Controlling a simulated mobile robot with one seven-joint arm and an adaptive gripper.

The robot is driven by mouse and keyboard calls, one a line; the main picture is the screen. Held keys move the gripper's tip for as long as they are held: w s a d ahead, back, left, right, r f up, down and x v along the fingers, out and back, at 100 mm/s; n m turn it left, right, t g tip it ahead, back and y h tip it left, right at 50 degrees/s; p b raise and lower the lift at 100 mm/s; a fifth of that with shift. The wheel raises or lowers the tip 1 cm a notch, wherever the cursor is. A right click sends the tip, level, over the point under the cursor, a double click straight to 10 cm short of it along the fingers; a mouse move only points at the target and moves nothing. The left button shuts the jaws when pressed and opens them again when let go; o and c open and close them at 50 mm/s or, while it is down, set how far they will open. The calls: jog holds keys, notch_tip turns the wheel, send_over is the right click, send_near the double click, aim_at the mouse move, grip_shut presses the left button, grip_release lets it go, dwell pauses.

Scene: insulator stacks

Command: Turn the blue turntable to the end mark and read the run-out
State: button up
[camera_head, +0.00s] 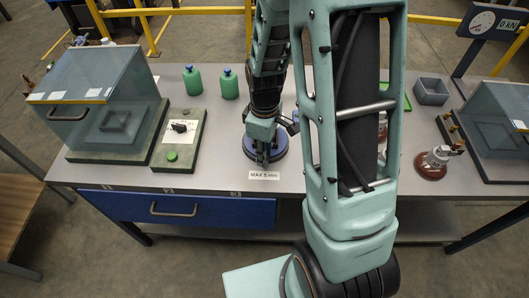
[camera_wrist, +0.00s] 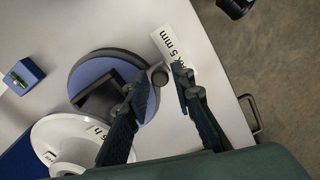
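The blue turntable (camera_head: 281,147) sits on the grey bench, partly hidden by my gripper in the head view. In the wrist view the turntable (camera_wrist: 88,73) is a blue disc with a dark rim and a dark square part on it. A grey round knob (camera_wrist: 160,76) stands at its rim. My gripper (camera_wrist: 158,88) is open, its fingertips on either side of the knob, the left one closer to it. The gripper (camera_head: 263,158) also shows over the turntable's front in the head view. A "MAX 5 mm" label (camera_head: 264,175) lies in front. I cannot make out an end mark.
A white round part (camera_wrist: 55,128) overlaps the turntable in the wrist view, near a small blue block (camera_wrist: 22,76). A control box (camera_head: 180,140) and glass-covered case (camera_head: 85,95) stand left. Green bottles (camera_head: 192,80) stand behind. A brown insulator (camera_head: 438,160) stands right.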

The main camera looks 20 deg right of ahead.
grip_shut()
jog(key=shift+d+n, duration=0.2)
jog(key=shift+n, duration=0.1)
dwell(0.4)
jog(key=shift+s+d+n, duration=0.15)
jog(key=shift+d+n, duration=0.7)
jog(key=shift+n, duration=0.15)
jog(key=shift+d+n, duration=0.9)
jog(key=shift+n, duration=0.3)
jog(key=shift+w+d+r+n+p, duration=0.1)
jog(key=shift+w+d+n+p, duration=0.15)
jog(key=shift+d+n+p, duration=0.55)
jog(key=shift+w+d+n+p, duration=0.2)
jog(key=shift+d+n+p, duration=0.3)
jog(key=shift+n, duration=0.6)
jog(key=shift+w+d+n+p, duration=0.35)
jog(key=shift+d+n+p, duration=0.2)
jog(key=shift+n, duration=0.2)
jog(key=shift+w+d+n+p, duration=0.3)
jog(key=shift+d+n+p, duration=0.2)
jog(key=shift+n, duration=0.25)
